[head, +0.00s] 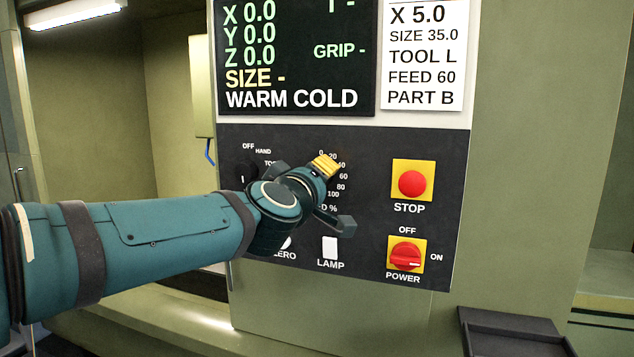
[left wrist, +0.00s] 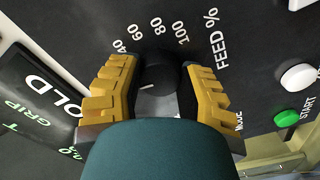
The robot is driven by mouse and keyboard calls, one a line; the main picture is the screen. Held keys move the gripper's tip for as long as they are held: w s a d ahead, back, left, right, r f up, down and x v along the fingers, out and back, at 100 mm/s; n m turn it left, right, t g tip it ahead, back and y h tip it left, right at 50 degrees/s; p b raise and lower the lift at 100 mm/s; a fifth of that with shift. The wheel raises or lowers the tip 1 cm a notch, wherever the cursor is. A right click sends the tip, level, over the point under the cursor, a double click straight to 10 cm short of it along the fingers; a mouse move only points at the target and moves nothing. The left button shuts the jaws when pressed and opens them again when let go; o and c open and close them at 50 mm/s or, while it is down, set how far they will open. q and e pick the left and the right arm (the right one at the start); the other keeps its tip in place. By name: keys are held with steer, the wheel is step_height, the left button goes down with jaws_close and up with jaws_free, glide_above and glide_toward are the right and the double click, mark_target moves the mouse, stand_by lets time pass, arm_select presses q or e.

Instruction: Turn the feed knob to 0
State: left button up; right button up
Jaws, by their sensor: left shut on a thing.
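The feed knob (left wrist: 160,74) is a dark round knob on the black panel, seen in the left wrist view. Its white mark points to the left of that picture, beyond the 40; the 20 and 0 are hidden there by a finger. The printed feed scale (head: 334,175) shows 0 to 100 in the head view, where my gripper hides the knob. My left gripper (head: 325,167) is at the knob, its yellow fingers on either side of it and shut on it. My right gripper is in neither view.
The red stop button (head: 412,184) and red power switch (head: 405,256) are on the panel to the right. The lamp switch (head: 330,247) is below my gripper. The display (head: 293,55) and white job card (head: 424,50) are above. A dark tray (head: 515,335) is at lower right.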

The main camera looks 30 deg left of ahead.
arm_select(q)
steer(key=shift+n, duration=0.6)
steer(key=o, duration=1.2)
steer(key=shift+w, duration=0.1)
steer(key=shift+o, duration=0.2)
steer(key=v, duration=1.2)
steer(key=shift+f, duration=0.15)
